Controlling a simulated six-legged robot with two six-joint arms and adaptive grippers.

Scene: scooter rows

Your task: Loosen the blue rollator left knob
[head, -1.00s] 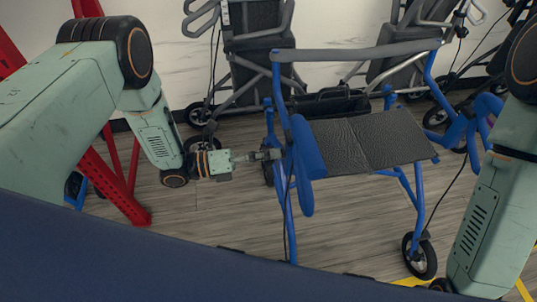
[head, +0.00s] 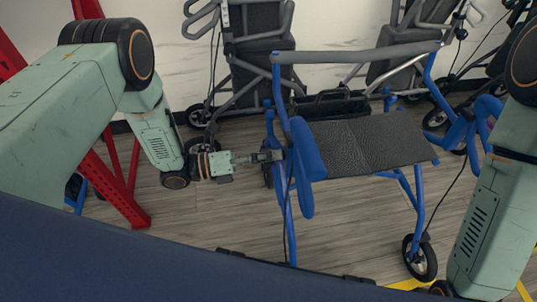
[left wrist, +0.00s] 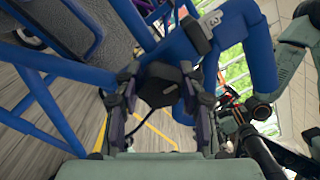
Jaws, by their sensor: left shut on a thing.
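The blue rollator (head: 308,165) stands in front of me with a dark seat and a grey bar across its top. My left gripper (head: 272,156) reaches in from the left, level, with its tips at the rollator's left frame post. In the left wrist view, the gripper (left wrist: 160,92) has a finger on each side of a dark knob (left wrist: 158,76) and is shut on it. The knob sits against the blue frame tube. In the head view the fingers and frame hide the knob. My right arm is at the right edge; its gripper is out of sight.
A grey rollator (head: 258,50) stands behind by the white wall, and another grey one (head: 400,55) stands at the back right. A red rack frame (head: 118,190) is on the left, behind my left arm. Grey plank floor (head: 225,220) is clear below the gripper.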

